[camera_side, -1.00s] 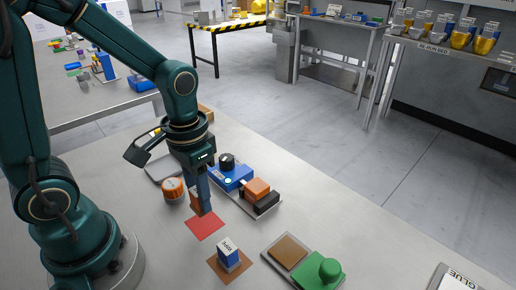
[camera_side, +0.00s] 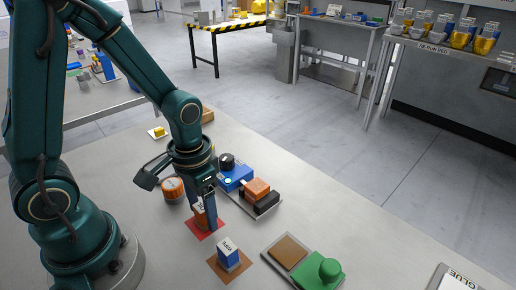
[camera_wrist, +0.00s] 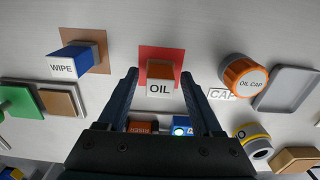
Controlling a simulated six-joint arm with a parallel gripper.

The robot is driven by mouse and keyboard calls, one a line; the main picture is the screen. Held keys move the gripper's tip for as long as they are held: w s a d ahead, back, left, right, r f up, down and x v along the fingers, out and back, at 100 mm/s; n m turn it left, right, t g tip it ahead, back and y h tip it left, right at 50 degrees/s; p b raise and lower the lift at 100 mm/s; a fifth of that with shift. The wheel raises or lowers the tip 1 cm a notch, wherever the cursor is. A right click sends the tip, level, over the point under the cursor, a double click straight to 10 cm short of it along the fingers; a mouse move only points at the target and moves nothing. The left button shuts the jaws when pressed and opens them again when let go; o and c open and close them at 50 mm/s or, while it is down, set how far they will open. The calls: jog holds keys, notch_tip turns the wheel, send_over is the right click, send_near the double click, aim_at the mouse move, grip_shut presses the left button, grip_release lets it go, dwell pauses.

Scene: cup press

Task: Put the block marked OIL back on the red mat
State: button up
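In the side view the block (camera_side: 199,216) stands on the red mat (camera_side: 192,228), partly hidden by a finger. My gripper (camera_wrist: 163,73) points down over it with its fingers open, one on each side. In the wrist view gaps show between the block and both fingers. The gripper (camera_side: 205,212) is low over the mat in the side view.
A blue WIPE block (camera_side: 229,256) stands on a brown mat close in front. An orange OIL CAP (camera_wrist: 245,78) is beside the red mat. A blue unit (camera_side: 235,177) with orange and black parts lies close behind. A green-knobbed piece (camera_side: 325,272) sits at front right.

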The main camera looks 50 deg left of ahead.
aim_at(201, 206)
jog(key=s+r+t, duration=0.2)
jog(key=r, duration=0.5)
jog(key=s+d+r+t, duration=0.1)
jog(key=r+t, duration=0.2)
jog(key=r, duration=0.4)
jog(key=shift+s+r+t, duration=0.2)
jog(key=shift+s+t, duration=0.1)
jog(key=shift+s, duration=0.1)
